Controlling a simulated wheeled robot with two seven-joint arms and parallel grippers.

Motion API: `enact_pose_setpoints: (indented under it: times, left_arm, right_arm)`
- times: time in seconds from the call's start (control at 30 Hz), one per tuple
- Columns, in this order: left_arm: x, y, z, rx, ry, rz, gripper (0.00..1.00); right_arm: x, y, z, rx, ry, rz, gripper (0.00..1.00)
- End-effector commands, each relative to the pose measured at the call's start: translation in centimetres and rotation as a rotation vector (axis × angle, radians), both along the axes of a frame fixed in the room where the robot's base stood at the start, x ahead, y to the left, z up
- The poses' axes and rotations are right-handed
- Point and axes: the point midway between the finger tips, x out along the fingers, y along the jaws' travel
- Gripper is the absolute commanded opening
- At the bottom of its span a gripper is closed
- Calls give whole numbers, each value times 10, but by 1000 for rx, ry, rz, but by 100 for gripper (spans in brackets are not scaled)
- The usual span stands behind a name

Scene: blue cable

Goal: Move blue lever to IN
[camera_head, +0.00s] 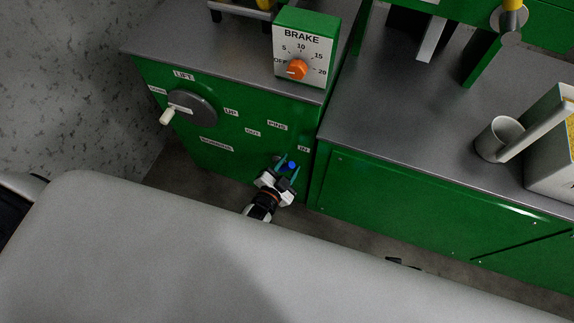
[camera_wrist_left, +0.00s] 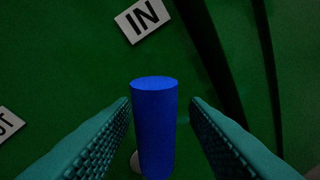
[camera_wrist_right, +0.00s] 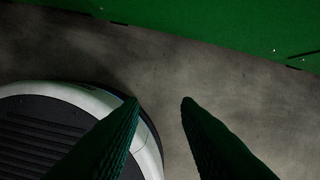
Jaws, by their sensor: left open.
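The blue lever (camera_head: 292,165) is a short blue cylinder low on the green cabinet front, just below the IN label (camera_head: 303,149). In the left wrist view the blue lever (camera_wrist_left: 155,125) stands between the fingers, with the IN label (camera_wrist_left: 142,19) above it. My left gripper (camera_wrist_left: 160,103) is open around the lever, with a gap on each side. In the head view my left gripper (camera_head: 286,171) is at the lever and partly covers it. My right gripper (camera_wrist_right: 160,100) is open and empty over the floor.
The OUT label (camera_head: 252,133) and PINS label (camera_head: 277,125) are up and left of the lever. A grey dial (camera_head: 192,108) with a white handle is farther left. The brake box (camera_head: 304,50) with an orange knob stands on the cabinet top. Another green cabinet (camera_head: 420,203) is at right.

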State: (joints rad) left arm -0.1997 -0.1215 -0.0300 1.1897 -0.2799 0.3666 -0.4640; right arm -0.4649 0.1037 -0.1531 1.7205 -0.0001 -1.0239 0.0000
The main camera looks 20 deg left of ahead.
Motion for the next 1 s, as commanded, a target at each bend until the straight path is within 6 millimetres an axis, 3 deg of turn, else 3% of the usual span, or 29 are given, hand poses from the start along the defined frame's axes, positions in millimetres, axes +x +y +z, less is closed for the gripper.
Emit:
enact_pose_setpoints:
  times: [0.17,0.63,0.8,1.0]
  left_arm:
    - [-12,2,3,-1,2,0,41]
    - [-101,13,22,0,3,-1,41]
    - [-114,15,25,1,0,-1,41]
    - [-117,15,25,1,0,-1,41]
  right_arm:
    - [-4,-1,-6,0,9,-1,30]
    - [-35,-5,-59,-4,41,7,30]
    - [-39,-5,-65,-5,43,8,30]
    - [-41,-6,-67,-5,45,8,30]
